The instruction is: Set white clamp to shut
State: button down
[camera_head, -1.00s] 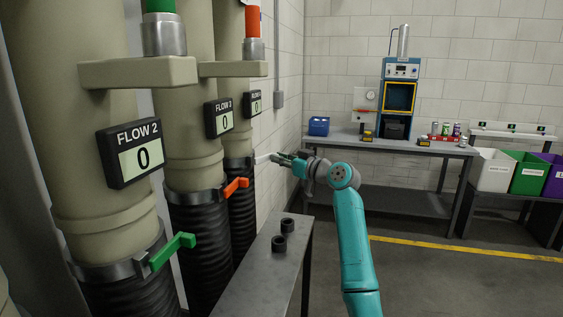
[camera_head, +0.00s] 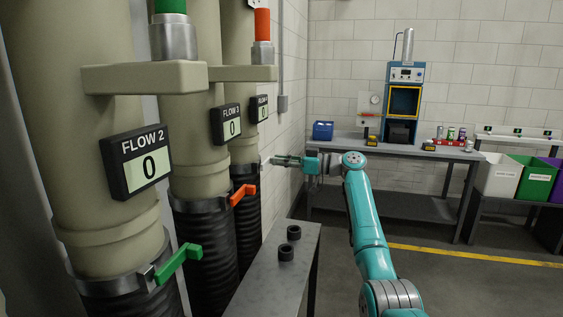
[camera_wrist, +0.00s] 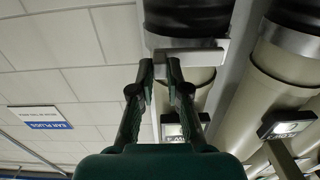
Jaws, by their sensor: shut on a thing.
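The white clamp (camera_wrist: 205,55) sits at the collar of the farthest pipe. In the wrist view its pale lever lies across my fingertips, beside the grey band and dark hose. My gripper (camera_wrist: 161,66) is shut on the lever. In the head view my gripper (camera_head: 275,161) is at the right side of that pipe, and little of the white lever shows beyond the fingertips.
A green clamp (camera_head: 180,262) and an orange clamp (camera_head: 242,193) are on the nearer pipes. A grey bench (camera_head: 275,270) with two black rings stands below my arm. A workbench (camera_head: 350,146) is at the back wall. The floor to the right is clear.

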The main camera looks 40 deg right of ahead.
dwell(0.3)
jog(key=c, duration=1.1)
grip_release()
jog(key=shift+w, duration=0.1)
jog(key=shift+c, duration=0.2)
jog(key=v, duration=1.2)
jog(key=shift+a, duration=0.1)
